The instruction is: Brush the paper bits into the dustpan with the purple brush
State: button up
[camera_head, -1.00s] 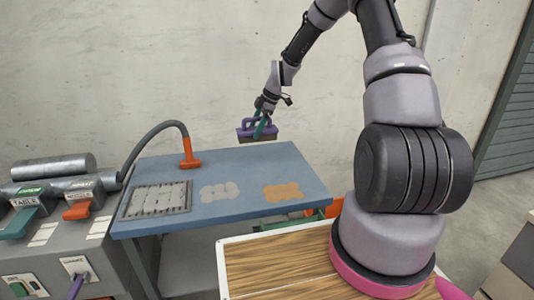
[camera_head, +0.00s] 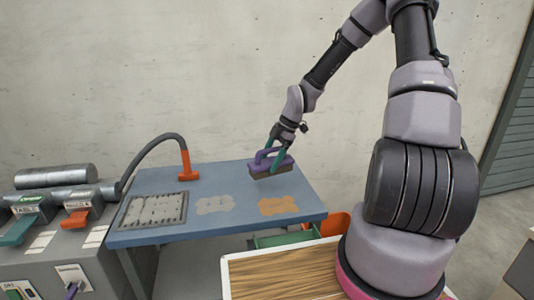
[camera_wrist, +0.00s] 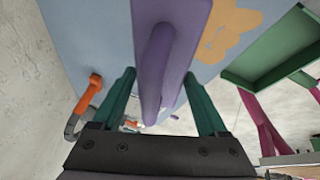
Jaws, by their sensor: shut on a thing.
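The purple brush (camera_head: 270,160), with brown bristles, is held over the back right of the blue table (camera_head: 165,232), bristles down. My gripper (camera_head: 272,148) is shut on its handle; the wrist view shows the purple brush (camera_wrist: 172,40) between the teal fingers of my gripper (camera_wrist: 160,98). A pale patch (camera_head: 215,205) and an orange-tan patch (camera_head: 279,206) lie flat on the table; I cannot tell whether they are paper bits or markings. No separate bits can be made out. A green tray (camera_head: 283,240) sits below the table's front right edge; I cannot tell if it is the dustpan.
A grey grid (camera_head: 153,210) lies at the table's left. An orange nozzle (camera_head: 188,170) on a dark hose stands at the back left. A grey machine with levers (camera_head: 76,222) adjoins the left side. An orange thing (camera_head: 340,222) is beside the table's right end. A concrete wall stands behind.

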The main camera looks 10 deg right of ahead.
jog(key=shift+s+d+n, duration=0.2)
jog(key=shift+s+n, duration=0.1)
jog(key=shift+s, duration=0.95)
jog(key=shift+f, duration=2.95)
